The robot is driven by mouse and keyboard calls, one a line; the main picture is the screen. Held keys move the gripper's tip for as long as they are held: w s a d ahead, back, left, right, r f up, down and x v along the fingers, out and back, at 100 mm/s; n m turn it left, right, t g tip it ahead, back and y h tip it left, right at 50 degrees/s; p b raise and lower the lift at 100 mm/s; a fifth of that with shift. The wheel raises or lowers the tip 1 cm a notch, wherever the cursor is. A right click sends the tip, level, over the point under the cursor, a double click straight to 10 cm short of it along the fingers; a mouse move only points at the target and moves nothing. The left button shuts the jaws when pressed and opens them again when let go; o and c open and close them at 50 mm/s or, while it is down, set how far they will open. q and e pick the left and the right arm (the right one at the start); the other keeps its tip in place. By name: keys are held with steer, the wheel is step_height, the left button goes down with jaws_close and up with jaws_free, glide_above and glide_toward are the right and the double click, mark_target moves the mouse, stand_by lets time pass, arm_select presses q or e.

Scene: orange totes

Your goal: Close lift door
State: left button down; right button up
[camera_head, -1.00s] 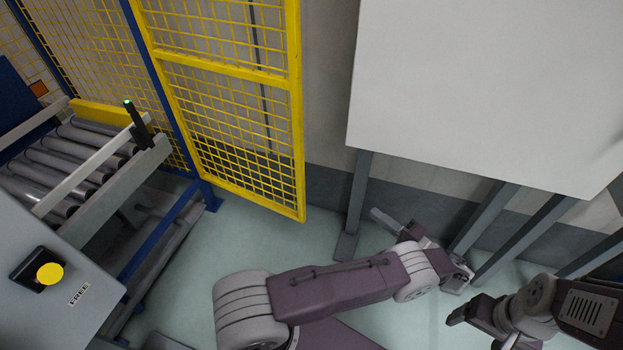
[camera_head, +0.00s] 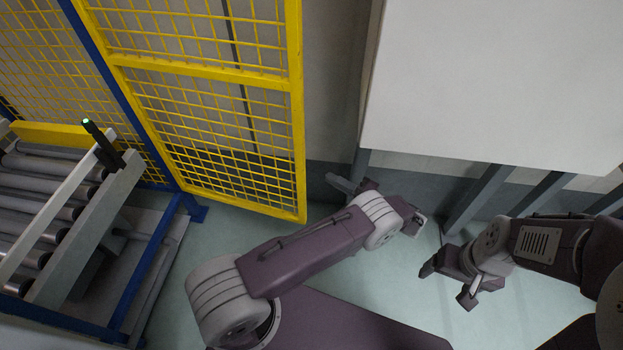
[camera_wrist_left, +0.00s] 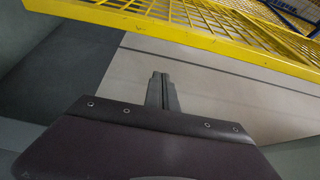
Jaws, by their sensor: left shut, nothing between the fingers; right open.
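The lift door is a yellow mesh panel (camera_head: 298,130) in the left half of the head view. It stands at an angle from a blue post (camera_head: 115,85). In the left wrist view the door's yellow lower frame (camera_wrist_left: 180,36) crosses the top. My left gripper (camera_head: 338,183) is shut and empty, just right of the door's lower free corner in the head view. Its closed fingers (camera_wrist_left: 161,80) point toward the wall below the door frame in the wrist view, with a visible gap. My right gripper (camera_head: 449,284) is open and empty over the floor at the lower right.
A roller conveyor (camera_head: 70,240) stands at the left, with a black post-shaped device (camera_head: 100,145) with a green light on its rail. A large white panel (camera_head: 490,85) on grey legs (camera_head: 478,198) stands at the right, close to my arms. Pale floor (camera_head: 225,235) is clear between.

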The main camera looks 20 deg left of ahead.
arm_select(q)
steer(key=s+a+b, duration=0.1)
steer(key=s+a, duration=0.1)
steer(key=a, duration=0.3)
steer(key=shift+s+a+b, duration=0.2)
steer(key=shift+a+b, duration=0.1)
steer(key=shift+a, duration=0.1)
